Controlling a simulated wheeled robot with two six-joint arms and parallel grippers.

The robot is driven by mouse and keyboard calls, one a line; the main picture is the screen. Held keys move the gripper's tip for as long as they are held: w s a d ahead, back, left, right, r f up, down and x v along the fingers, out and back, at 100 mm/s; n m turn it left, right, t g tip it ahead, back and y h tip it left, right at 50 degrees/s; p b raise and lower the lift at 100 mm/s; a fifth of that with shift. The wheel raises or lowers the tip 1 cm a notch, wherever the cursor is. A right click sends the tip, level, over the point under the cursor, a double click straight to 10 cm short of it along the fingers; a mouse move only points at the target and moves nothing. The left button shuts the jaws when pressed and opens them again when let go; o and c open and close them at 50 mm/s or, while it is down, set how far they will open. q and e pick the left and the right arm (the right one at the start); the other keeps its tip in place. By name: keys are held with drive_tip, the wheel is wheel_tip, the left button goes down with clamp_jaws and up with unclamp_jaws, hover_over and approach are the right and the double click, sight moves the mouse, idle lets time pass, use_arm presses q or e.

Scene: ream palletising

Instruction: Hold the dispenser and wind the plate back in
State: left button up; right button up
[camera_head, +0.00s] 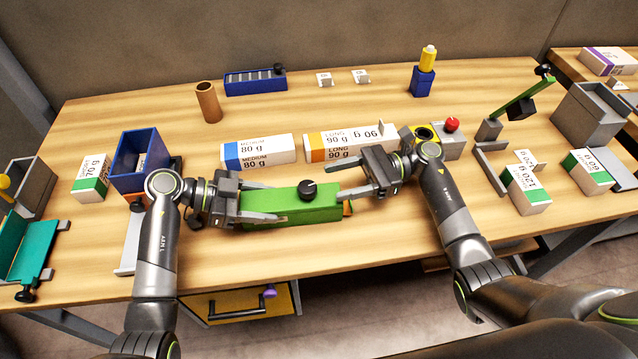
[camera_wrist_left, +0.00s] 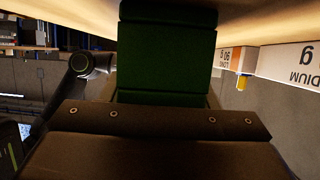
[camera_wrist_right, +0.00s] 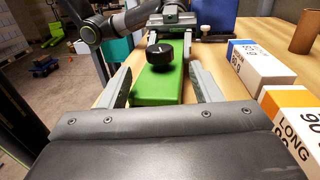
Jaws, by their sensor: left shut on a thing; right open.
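The green dispenser (camera_head: 282,205) lies near the front middle of the table with a black knob (camera_head: 308,191) on top. My left gripper (camera_head: 283,202) is shut on the dispenser's left part, and green fills the left wrist view (camera_wrist_left: 168,60). My right gripper (camera_head: 345,182) is open at the dispenser's right end. In the right wrist view its fingers (camera_wrist_right: 160,92) stand apart on either side of the dispenser (camera_wrist_right: 158,88), with the knob (camera_wrist_right: 160,56) beyond them. A small orange part (camera_head: 348,208) shows at the right end. I cannot make out the plate.
Behind the dispenser lie the blue-labelled MEDIUM ream (camera_head: 258,151) and the orange-labelled LONG ream (camera_head: 345,142). A grey box with a red button (camera_head: 451,126) stands beyond my right gripper. A blue bin (camera_head: 138,170) stands left. Some bare table lies in front.

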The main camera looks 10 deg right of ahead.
sight(315, 184)
drive_tip(key=a, duration=0.5)
drive_tip(key=shift+s+a, duration=0.15)
drive_tip(key=shift+s, duration=0.25)
drive_tip(key=c, duration=1)
drive_tip(key=shift+w+a+n+g+h, duration=0.1)
drive_tip(key=shift+w+n+g+h, duration=0.15)
drive_tip(key=shift+n+g, duration=0.7)
drive_tip(key=shift+w+n+g+h, duration=0.15)
drive_tip(key=shift+n+g+h, duration=0.3)
drive_tip(key=shift+g, duration=0.8)
drive_tip(key=o, duration=1)
